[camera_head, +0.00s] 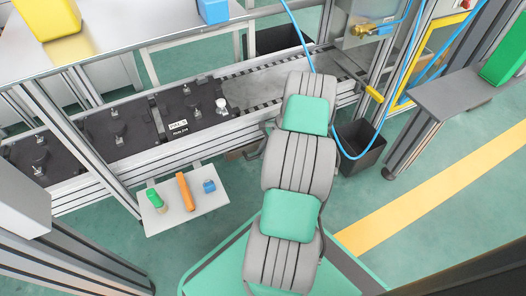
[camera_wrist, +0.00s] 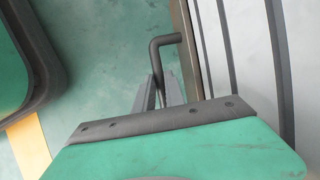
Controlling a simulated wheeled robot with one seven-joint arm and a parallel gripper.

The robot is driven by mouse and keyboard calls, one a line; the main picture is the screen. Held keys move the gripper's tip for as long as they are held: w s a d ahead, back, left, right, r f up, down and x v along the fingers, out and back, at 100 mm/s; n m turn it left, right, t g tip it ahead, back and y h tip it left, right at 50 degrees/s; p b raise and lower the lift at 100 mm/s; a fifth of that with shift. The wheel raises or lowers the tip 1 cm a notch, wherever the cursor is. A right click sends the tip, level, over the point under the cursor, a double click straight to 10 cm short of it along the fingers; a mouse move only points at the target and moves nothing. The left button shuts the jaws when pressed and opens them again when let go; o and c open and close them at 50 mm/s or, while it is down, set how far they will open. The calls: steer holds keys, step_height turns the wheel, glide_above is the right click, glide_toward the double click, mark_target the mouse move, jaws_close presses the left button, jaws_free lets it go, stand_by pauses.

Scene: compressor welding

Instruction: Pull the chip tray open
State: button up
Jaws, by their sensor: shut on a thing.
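In the wrist view, my gripper (camera_wrist: 162,86) has its two narrow grey fingers closed around a dark rod bent like a hook, the handle (camera_wrist: 167,41). The bend of the handle rises past the fingertips and points right. The tray body that the handle belongs to cannot be made out in the wrist view. In the head view, my grey and green arm reaches toward the conveyor's front side and hides my gripper and the handle. A bit of brown surface shows low beside the arm under the conveyor; I cannot tell if it is the chip tray.
The conveyor (camera_head: 260,80) carries dark fixture plates (camera_head: 118,128). A small white table (camera_head: 172,220) with green, orange and blue items stands left of my arm. A black bin (camera_head: 360,146) stands at right, near a grey side table (camera_head: 455,92). Open floor lies right of my arm.

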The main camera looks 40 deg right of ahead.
jaws_close()
stand_by(0.8)
steer(key=shift+s, duration=0.1)
